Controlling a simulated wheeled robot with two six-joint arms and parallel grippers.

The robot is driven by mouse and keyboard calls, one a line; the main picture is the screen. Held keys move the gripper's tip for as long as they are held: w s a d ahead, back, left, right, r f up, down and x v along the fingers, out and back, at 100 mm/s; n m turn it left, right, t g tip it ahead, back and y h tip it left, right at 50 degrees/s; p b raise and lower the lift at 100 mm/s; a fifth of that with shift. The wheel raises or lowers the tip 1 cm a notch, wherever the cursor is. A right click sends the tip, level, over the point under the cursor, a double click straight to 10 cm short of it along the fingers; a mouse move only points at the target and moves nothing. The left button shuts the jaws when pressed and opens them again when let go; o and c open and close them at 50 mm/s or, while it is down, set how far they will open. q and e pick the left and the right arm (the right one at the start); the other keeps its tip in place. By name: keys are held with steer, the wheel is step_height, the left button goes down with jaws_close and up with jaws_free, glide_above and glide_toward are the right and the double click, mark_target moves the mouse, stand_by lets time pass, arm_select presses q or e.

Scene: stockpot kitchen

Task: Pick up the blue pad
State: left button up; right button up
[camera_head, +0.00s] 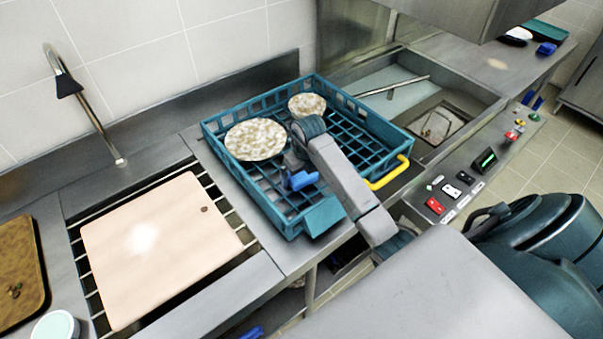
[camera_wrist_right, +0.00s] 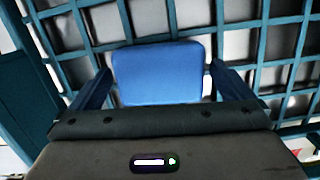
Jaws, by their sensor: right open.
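The blue pad (camera_wrist_right: 158,72) is a small rounded block inside the teal rack. In the wrist view it sits between the two fingers of my right gripper (camera_wrist_right: 160,82), with narrow gaps showing at its sides. The rack's grid is behind it. In the head view my right gripper (camera_head: 294,168) reaches down into the teal rack (camera_head: 290,222), and the blue pad (camera_head: 302,180) shows at its tip. The right gripper is open. Whether the fingers touch the pad is unclear. My left gripper is not in view.
Two speckled plates (camera_head: 255,139) (camera_head: 307,106) are in the rack near my gripper. The rack has a yellow handle (camera_head: 390,173). A pale cutting board (camera_head: 160,248) lies to the left, with a brown tray (camera_head: 18,270) beyond it. A sink basin (camera_head: 437,124) and control panel (camera_head: 470,180) are to the right.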

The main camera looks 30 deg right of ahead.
mark_target(302, 174)
steer(key=c, duration=0.9)
steer(key=shift+r+b, duration=0.3)
step_height(302, 174, up, 6)
steer(key=b, duration=0.2)
steer(key=shift+b, duration=0.35)
steer(key=shift+r+p, duration=0.5)
steer(key=shift+r, duration=1.2)
